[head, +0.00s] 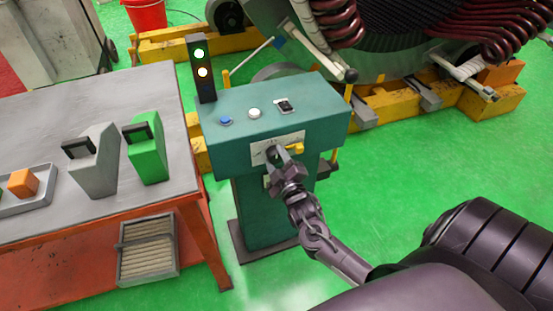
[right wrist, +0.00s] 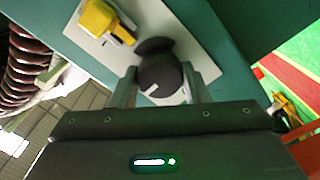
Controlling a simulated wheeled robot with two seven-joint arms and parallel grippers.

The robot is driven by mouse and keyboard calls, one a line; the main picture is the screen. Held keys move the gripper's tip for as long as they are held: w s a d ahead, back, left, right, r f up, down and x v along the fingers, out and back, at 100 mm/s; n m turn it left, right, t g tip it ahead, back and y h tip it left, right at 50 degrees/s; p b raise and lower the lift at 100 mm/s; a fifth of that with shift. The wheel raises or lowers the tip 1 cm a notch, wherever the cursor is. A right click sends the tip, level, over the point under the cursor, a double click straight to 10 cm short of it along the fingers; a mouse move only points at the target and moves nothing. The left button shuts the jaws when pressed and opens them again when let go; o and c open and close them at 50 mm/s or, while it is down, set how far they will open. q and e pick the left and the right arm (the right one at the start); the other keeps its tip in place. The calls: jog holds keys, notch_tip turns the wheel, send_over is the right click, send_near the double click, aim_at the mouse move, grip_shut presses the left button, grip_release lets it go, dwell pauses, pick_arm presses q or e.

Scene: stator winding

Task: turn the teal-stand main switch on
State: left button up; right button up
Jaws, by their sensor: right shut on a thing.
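The teal stand (head: 222,165) stands in the middle of the head view, with a white plate (head: 262,158) on its front. In the right wrist view, the plate (right wrist: 205,62) carries a round black knob (right wrist: 158,72) with a white pointer mark and, beside it, a yellow handle (right wrist: 103,20). My right gripper (head: 282,158) is at the plate; in the wrist view, its fingers (right wrist: 160,88) are shut on the black knob, one on each side. In the head view, the gripper hides most of the knob. My left gripper is not in view.
The stand's top has a blue button (head: 225,120), a white button (head: 254,113) and a black switch (head: 285,106). A signal tower (head: 195,85) shows green and amber lights. A grey-topped bench (head: 60,222) is close on the left. Green floor is free on the right.

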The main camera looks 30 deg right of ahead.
jog(key=o, duration=1)
jog(key=shift+c, duration=0.2)
jog(key=shift+s, duration=0.1)
jog(key=v, duration=0.7)
jog(key=shift+s, duration=0.3)
